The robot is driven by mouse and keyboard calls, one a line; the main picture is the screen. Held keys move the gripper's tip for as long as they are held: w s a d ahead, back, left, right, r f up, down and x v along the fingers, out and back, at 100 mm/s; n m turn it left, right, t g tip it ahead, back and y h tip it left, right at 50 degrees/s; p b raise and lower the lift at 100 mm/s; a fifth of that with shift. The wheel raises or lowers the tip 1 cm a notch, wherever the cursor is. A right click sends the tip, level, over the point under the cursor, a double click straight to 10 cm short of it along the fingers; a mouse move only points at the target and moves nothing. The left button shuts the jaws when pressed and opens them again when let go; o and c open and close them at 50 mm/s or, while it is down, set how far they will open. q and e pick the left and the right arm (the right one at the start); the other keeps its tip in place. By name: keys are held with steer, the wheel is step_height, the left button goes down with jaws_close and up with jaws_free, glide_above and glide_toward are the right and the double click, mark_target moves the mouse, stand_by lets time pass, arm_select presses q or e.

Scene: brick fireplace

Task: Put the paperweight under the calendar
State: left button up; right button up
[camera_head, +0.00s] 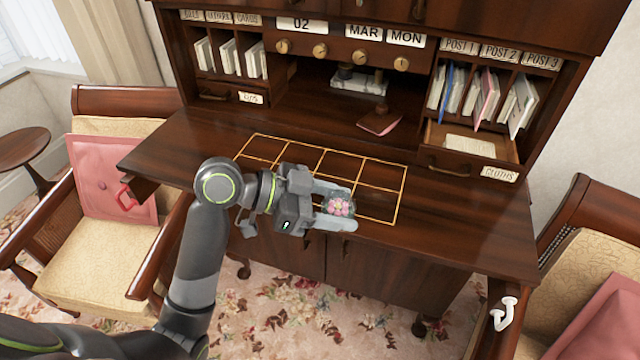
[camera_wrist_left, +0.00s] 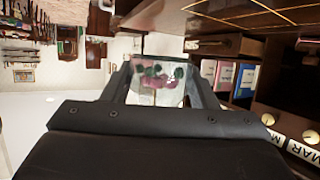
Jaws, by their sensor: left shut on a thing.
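The paperweight (camera_head: 340,206) is a small clear glass piece with pink flowers inside. My left gripper (camera_head: 336,207) is shut on it and holds it over the front part of the desk top (camera_head: 450,225). In the left wrist view the paperweight (camera_wrist_left: 155,82) sits between the two fingers. The calendar (camera_head: 350,32) is a row of white cards reading 02, MAR and MON on the wooden panel above the central recess, with brass knobs below them. Part of it shows at the lower right of the wrist view (camera_wrist_left: 302,152). My right gripper is not in view.
A gold grid (camera_head: 392,190) marks the desk top. The recess holds an inkstand (camera_head: 358,82) and a pinkish pad (camera_head: 380,122). Labelled letter slots stand on both sides. The open cloths drawer (camera_head: 470,165) juts out at right. Chairs flank the desk.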

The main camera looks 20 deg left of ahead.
arm_select(q)
steer(key=shift+s+d+f+m+g+h, duration=0.25)
steer(key=shift+s+d+f+m+g, duration=0.15)
steer(key=shift+d+m+g, duration=0.4)
steer(key=shift+s+d+f+m+g+h, duration=0.25)
steer(key=shift+d+f+m+g, duration=0.3)
steer(key=shift+m+g, duration=0.35)
